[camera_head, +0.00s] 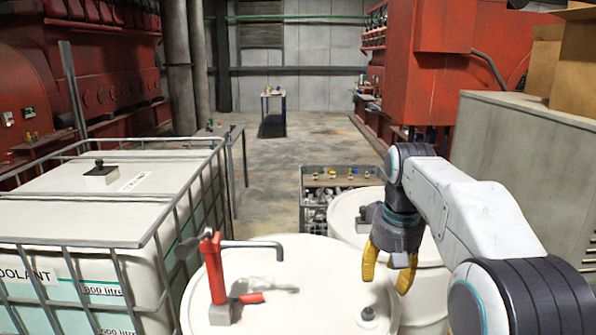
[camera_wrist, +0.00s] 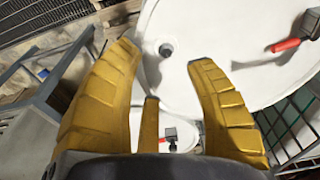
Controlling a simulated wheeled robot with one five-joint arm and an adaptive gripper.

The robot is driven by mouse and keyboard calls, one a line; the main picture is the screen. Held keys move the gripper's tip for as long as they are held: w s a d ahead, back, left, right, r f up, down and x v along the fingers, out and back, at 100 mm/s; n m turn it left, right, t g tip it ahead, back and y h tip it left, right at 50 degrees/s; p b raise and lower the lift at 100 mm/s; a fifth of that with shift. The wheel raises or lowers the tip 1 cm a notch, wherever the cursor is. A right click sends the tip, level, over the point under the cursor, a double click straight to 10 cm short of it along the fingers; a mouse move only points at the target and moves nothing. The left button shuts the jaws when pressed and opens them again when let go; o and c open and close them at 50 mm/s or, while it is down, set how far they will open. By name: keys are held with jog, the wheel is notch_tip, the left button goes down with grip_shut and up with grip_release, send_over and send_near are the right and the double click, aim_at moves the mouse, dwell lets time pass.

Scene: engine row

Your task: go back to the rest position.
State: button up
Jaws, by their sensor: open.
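My gripper (camera_head: 388,275) hangs at the right in the head view, its yellow fingers pointing down over the white drum tops. In the wrist view my gripper (camera_wrist: 164,54) has its fingers spread wide with nothing between them. Below it lies the white drum (camera_head: 300,262) with a small dark-capped bung (camera_head: 368,314). The bung also shows between the fingertips in the wrist view (camera_wrist: 166,50), apart from them as far as I can tell. The arm reaches forward from the right edge, bent downward at the wrist.
A red hand pump (camera_head: 214,268) with a grey spout stands on the near drum. A caged coolant tank (camera_head: 75,205) fills the left. A second drum (camera_head: 345,208) and a crate (camera_head: 313,212) stand behind. A grey cabinet (camera_head: 530,165) is at right.

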jog(key=s+f+t, duration=0.1)
jog(key=s+f, duration=0.3)
jog(key=s, duration=0.9)
jog(key=s+f+t+b, duration=0.1)
jog(key=s+f, duration=0.3)
jog(key=s, duration=0.9)
jog(key=shift+t, duration=0.6)
jog(key=shift+f, duration=0.1)
